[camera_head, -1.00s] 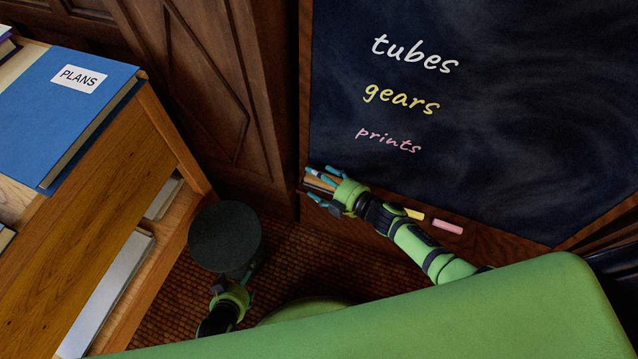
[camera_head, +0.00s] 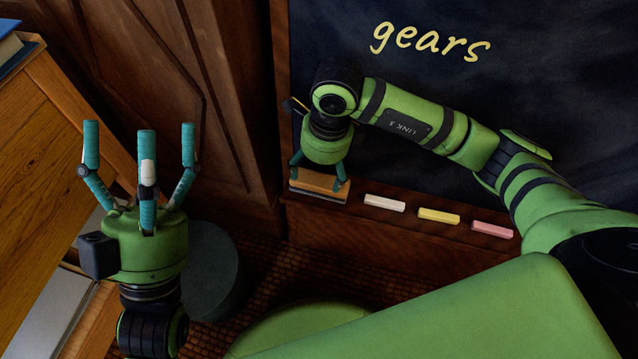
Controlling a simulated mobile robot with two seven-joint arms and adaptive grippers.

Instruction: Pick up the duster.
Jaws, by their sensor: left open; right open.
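The duster (camera_head: 318,187) is a tan wooden block with a dark part beneath. It lies at the left end of the ledge under the blackboard. My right gripper (camera_head: 318,174) points down over the duster, open, with teal fingers at its left and right ends. I cannot tell whether the fingers touch it. The duster's back edge is partly hidden by the gripper. My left gripper (camera_head: 140,138) is open and empty, fingers pointing up, well to the left of the duster.
White chalk (camera_head: 384,204), yellow chalk (camera_head: 438,217) and pink chalk (camera_head: 492,229) lie on the ledge right of the duster. The blackboard (camera_head: 590,110) rises behind my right arm. A wooden cabinet (camera_head: 60,150) stands at the left, near my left gripper. A dark round stool (camera_head: 212,270) stands below.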

